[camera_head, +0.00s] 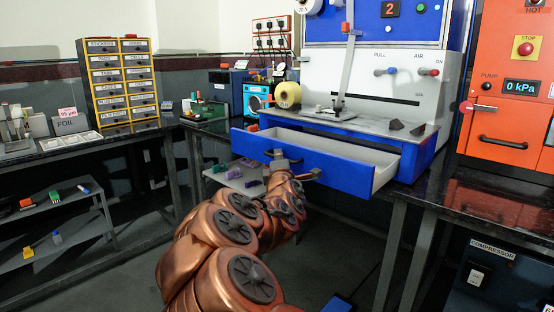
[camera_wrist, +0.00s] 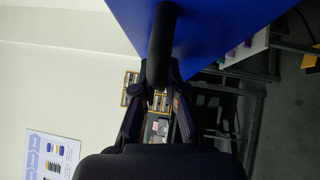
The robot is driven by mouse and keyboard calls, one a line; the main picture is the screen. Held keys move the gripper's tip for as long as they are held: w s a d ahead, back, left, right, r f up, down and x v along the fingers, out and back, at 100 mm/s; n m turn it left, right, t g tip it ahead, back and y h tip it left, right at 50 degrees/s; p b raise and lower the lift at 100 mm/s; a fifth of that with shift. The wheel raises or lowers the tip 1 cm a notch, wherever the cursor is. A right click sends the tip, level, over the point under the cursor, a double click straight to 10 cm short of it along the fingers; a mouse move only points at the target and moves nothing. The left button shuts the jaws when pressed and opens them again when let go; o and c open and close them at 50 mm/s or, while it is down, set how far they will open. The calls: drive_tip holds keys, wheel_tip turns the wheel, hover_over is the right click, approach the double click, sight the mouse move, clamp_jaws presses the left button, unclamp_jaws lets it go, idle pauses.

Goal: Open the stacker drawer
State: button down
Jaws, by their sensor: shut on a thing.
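The stacker drawer has a blue front (camera_head: 345,172) and pale inner walls. It stands pulled out from the blue base of the white and blue machine (camera_head: 370,82), and its inside shows from above. My gripper (camera_head: 281,164) is at the drawer's front, partly hidden by my own copper arm. In the wrist view, my gripper (camera_wrist: 158,82) has its dark fingers closed around the black bar handle (camera_wrist: 163,38). The blue drawer front (camera_wrist: 215,30) fills the upper part of that view. The part of the handle between the fingers is hidden.
An orange machine (camera_head: 503,85) stands at the right on the dark bench. A yellow cabinet of small drawers (camera_head: 154,76) stands at the back left. A lower shelf (camera_head: 228,178) with small coloured parts lies behind the drawer. Open floor shows in front of the benches.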

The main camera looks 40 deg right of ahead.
drive_tip(key=c, duration=1.2)
unclamp_jaws()
drive_tip(key=v, duration=0.7)
drive_tip(key=shift+s+a, duration=0.15)
drive_tip(key=shift+s, duration=0.05)
